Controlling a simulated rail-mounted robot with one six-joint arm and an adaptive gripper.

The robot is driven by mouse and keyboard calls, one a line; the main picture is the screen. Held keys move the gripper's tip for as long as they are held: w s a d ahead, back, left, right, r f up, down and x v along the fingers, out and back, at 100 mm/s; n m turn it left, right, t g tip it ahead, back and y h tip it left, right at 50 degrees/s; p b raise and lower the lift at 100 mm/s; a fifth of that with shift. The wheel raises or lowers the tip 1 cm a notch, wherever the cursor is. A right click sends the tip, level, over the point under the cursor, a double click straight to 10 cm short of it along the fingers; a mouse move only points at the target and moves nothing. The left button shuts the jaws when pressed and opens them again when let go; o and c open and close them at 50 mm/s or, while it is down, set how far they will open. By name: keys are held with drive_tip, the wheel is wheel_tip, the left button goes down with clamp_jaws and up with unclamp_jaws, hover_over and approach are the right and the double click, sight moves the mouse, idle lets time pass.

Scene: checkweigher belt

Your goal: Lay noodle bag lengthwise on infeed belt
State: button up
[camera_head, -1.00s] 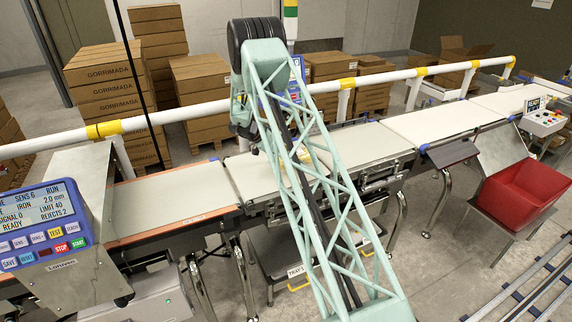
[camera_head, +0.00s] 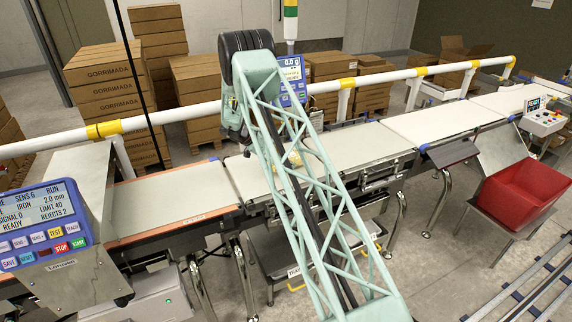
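The belt line crosses the view, with a pale left section (camera_head: 170,198) beside the metal detector and a pale middle section (camera_head: 345,146) behind my arm. No label tells which section is the infeed belt. A small yellowish patch (camera_head: 295,158) shows through my arm's lattice over the middle section; it may be the noodle bag, but I cannot be sure. My gripper (camera_head: 246,140) is a small dark shape below the arm's far end, above the belt line. Its fingers are too small and covered to read, and I cannot see whether it holds anything.
A white rail (camera_head: 200,112) with yellow bands runs behind the belts. The weight display (camera_head: 291,74) reads 0.0 g. The metal detector panel (camera_head: 42,222) stands at left. A red bin (camera_head: 527,188) sits at right. Stacked cartons (camera_head: 103,90) stand behind the rail. The right belts (camera_head: 440,120) are clear.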

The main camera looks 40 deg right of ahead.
drive_tip(key=shift+f, duration=1)
drive_tip(key=o, duration=1.1)
drive_tip(key=shift+f, duration=0.1)
drive_tip(key=shift+v, duration=6.05)
drive_tip(key=shift+s, duration=0.1)
